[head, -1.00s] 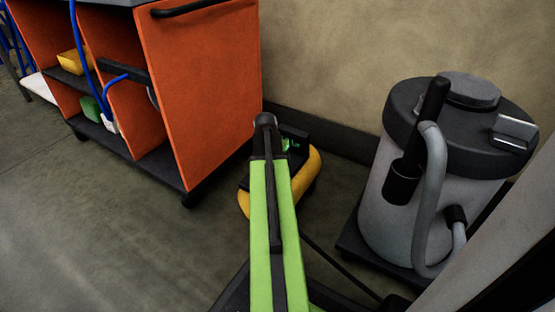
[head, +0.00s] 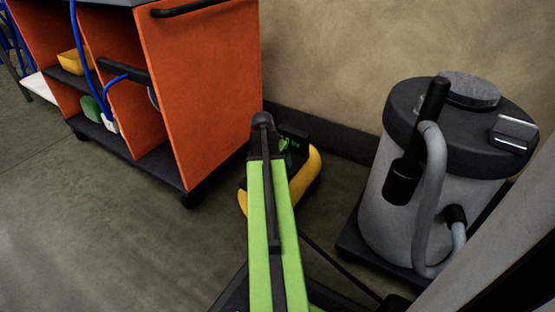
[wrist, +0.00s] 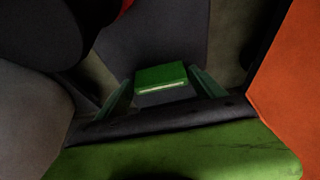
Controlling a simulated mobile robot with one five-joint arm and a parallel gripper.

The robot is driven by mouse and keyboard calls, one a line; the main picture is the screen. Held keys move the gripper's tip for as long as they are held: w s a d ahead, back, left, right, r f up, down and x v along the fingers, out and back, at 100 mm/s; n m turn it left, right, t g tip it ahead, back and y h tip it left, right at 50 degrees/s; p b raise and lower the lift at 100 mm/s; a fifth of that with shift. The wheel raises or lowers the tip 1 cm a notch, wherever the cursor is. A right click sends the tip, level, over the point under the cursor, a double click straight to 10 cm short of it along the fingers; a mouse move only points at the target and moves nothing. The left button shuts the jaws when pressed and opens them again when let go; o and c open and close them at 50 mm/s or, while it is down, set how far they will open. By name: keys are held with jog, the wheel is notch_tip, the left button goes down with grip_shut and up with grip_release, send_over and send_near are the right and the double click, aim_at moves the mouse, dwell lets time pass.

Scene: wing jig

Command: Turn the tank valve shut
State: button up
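A low yellow round-edged body (head: 305,180) sits on the floor behind my arm in the head view, perhaps the tank. My arm hides much of it. My gripper (head: 289,143) is a dark shape with green parts above it, seen small and partly hidden by my arm. In the wrist view the two dark green fingers of my gripper (wrist: 161,82) stand apart. A green block (wrist: 160,76) with a pale lower edge shows between their tips. I cannot tell whether it is the valve handle or whether the fingers touch it.
An orange cart (head: 205,90) on casters stands at left, with bins and blue hoses on its shelves. A wall (head: 330,50) closes off the back. The floor at left is clear.

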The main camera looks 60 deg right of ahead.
jog(key=shift+o, duration=0.6)
jog(key=shift+r, duration=0.2)
jog(key=p+v, duration=1.6)
jog(key=v, duration=0.1)
jog(key=shift+a, duration=0.15)
jog(key=shift+f, duration=0.1)
